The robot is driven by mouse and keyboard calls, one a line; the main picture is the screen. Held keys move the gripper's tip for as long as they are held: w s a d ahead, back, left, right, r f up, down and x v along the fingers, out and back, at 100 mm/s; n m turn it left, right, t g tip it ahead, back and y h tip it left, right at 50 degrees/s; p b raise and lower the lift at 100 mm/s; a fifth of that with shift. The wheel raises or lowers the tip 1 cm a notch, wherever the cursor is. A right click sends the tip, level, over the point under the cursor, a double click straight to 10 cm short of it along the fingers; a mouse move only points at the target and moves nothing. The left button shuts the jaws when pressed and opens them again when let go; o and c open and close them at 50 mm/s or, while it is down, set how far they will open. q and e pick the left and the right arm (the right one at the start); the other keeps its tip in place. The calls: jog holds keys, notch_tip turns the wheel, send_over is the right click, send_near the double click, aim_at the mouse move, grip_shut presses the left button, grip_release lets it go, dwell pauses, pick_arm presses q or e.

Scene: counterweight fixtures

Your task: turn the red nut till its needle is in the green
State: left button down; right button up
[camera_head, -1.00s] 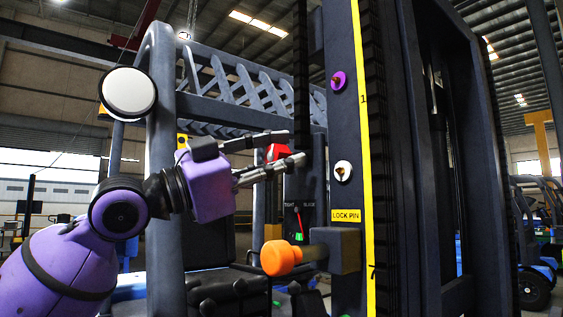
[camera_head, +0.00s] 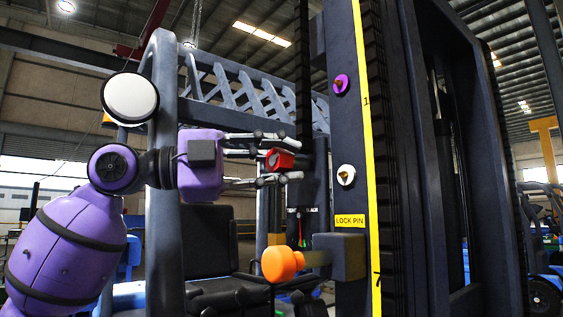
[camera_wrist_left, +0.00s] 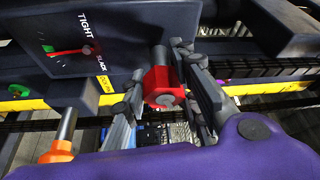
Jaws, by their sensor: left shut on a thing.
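The red nut (camera_head: 279,160) sits on its stud and lies between the fingers of my left gripper (camera_head: 272,160). In the left wrist view the nut (camera_wrist_left: 162,86) has a finger on each side, and the gripper (camera_wrist_left: 162,82) is shut on it. The dial plate (camera_wrist_left: 105,22) reads TIGHT and SLACK. Its red needle (camera_wrist_left: 68,52) points toward the small green mark (camera_wrist_left: 48,48), with its tip close to it; I cannot tell if it is inside. In the head view the dial (camera_head: 309,222) is small and partly dark. My right gripper is out of view.
An orange knob (camera_head: 281,263) sticks out from a block below the nut, beside the LOCK PIN label (camera_head: 350,220). The dark mast post (camera_head: 345,120) stands close right of the fingers. A purple disc (camera_head: 340,84) and a white disc (camera_head: 346,175) are on it.

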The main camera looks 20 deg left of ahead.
pick_arm(q)
jog(key=shift+w+d+f+m+g, duration=0.2)
jog(key=shift+f+m+g, duration=0.1)
jog(key=shift+f+m, duration=0.25)
jog(key=shift+f, duration=0.1)
jog(key=c, duration=1.6)
grip_release()
jog(key=shift+s+a, duration=0.1)
jog(key=shift+s, duration=0.05)
jog(key=shift+o, duration=0.4)
jog(key=shift+r, duration=0.2)
jog(key=shift+r, duration=0.15)
jog(key=v, duration=1.2)
